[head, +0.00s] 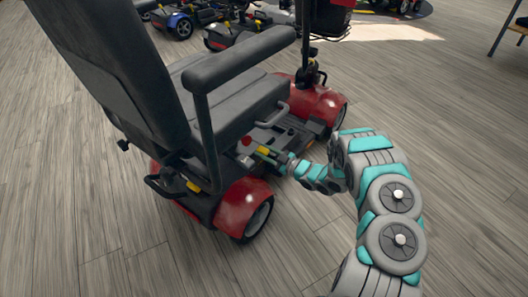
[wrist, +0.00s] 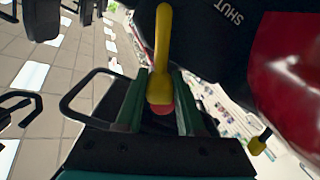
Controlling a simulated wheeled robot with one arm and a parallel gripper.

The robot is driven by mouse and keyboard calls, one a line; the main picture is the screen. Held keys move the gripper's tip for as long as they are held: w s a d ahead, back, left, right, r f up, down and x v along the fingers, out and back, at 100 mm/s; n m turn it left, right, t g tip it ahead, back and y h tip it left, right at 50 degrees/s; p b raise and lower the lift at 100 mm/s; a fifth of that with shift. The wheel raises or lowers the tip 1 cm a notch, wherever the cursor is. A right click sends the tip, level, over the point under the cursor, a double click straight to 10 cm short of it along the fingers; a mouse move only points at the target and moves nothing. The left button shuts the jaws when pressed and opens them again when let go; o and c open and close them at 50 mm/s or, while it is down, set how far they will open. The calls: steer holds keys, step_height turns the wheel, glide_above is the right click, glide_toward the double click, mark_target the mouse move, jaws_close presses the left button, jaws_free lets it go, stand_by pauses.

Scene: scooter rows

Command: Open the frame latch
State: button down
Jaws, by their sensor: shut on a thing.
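The frame latch shows as a yellow lever (wrist: 162,45) with a red end in the wrist view. It lies lengthwise between the two dark green fingers of my gripper (wrist: 160,98), which is shut on it. The word SHUT is printed on the dark body beside the lever. In the head view my gripper (head: 271,157) reaches the side of the red and black scooter (head: 240,207), below its seat. A yellow bit of the latch (head: 263,151) shows there at the fingertips. The fingers hide part of the lever.
The scooter's black seat and armrest (head: 240,57) stand above my gripper. A red knob (head: 246,141) sits close to the latch. Other scooters (head: 180,24) stand at the back. The wooden floor (head: 450,170) is clear on the right.

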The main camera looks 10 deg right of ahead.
stand_by(0.7)
steer(key=m, duration=0.1)
steer(key=w+d+m, duration=0.1)
steer(key=m, duration=0.1)
steer(key=shift+r+p, duration=0.35)
steer(key=shift+r, duration=0.05)
steer(key=shift+w+d+f+m+p, duration=0.2)
steer(key=shift+w+d+m, duration=0.45)
steer(key=shift+m, duration=0.7)
steer(key=shift+w+d+f+m+p, duration=0.15)
steer(key=shift+w+d+m, duration=0.45)
steer(key=shift+m, duration=0.7)
steer(key=shift+w+d+f+m+p, duration=0.1)
steer(key=shift+w+d+m+p, duration=0.15)
steer(key=shift+w+d+m, duration=0.75)
steer(key=shift+s+a+m, duration=0.25)
steer(key=shift+s+m, duration=0.2)
steer(key=c, duration=0.5)
jaws_free()
steer(key=shift+s, duration=0.1)
